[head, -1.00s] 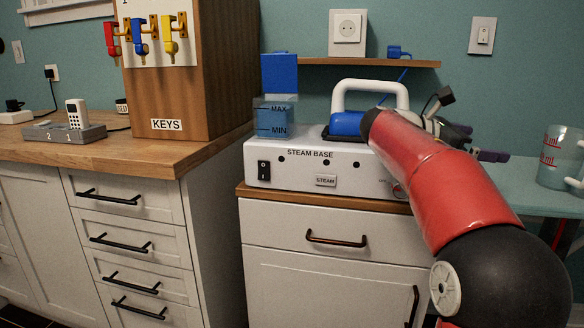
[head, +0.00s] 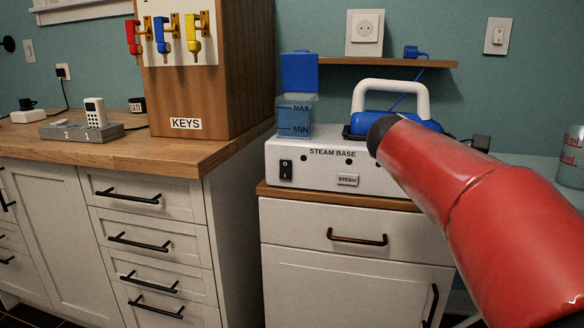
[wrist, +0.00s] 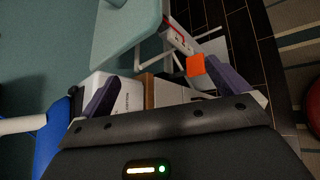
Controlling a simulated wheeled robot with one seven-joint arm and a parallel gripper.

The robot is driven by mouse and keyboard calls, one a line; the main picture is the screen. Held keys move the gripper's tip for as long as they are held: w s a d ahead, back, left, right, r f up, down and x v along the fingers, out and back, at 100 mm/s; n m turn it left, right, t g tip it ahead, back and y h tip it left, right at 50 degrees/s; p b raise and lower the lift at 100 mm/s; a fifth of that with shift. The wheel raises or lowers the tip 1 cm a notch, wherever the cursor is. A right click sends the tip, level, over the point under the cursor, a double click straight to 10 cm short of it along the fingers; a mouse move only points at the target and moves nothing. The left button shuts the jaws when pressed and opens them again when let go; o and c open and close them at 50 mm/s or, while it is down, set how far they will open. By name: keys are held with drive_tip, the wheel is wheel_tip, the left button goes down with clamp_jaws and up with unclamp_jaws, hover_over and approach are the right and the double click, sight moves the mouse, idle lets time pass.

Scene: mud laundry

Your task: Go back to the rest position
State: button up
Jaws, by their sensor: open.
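My gripper (wrist: 160,72) shows in the wrist view with its two purple fingers spread wide apart. Nothing is held between them. In the head view my red arm reaches in from the lower right and hides most of the gripper; only a dark part shows past the arm, beside the right end of the white steam base (head: 315,155). The steam base sits on a white cabinet, and its side also shows near the left finger in the wrist view (wrist: 128,97). A blue iron with a white handle (head: 391,88) rests on top of the base, partly behind my arm.
A blue water tank (head: 295,116) stands at the base's left. A wooden key cabinet (head: 235,60) stands on the left counter (head: 150,158). A shelf (head: 350,62) is above. The wrist view shows a pale teal board (wrist: 125,25) and an orange item (wrist: 196,65).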

drive_tip(key=s+a+f+m+t+y, duration=0.1)
drive_tip(key=s+a+f+m+y, duration=0.5)
drive_tip(key=s+a+f, duration=0.2)
drive_tip(key=s+a+f+m+t+y, duration=0.1)
drive_tip(key=s+a+f+m+y, duration=0.4)
drive_tip(key=s+f, duration=0.8)
drive_tip(key=a+m, duration=0.2)
drive_tip(key=a, duration=0.2)
drive_tip(key=shift+m+t+y, duration=0.3)
drive_tip(key=shift+y, duration=0.1)
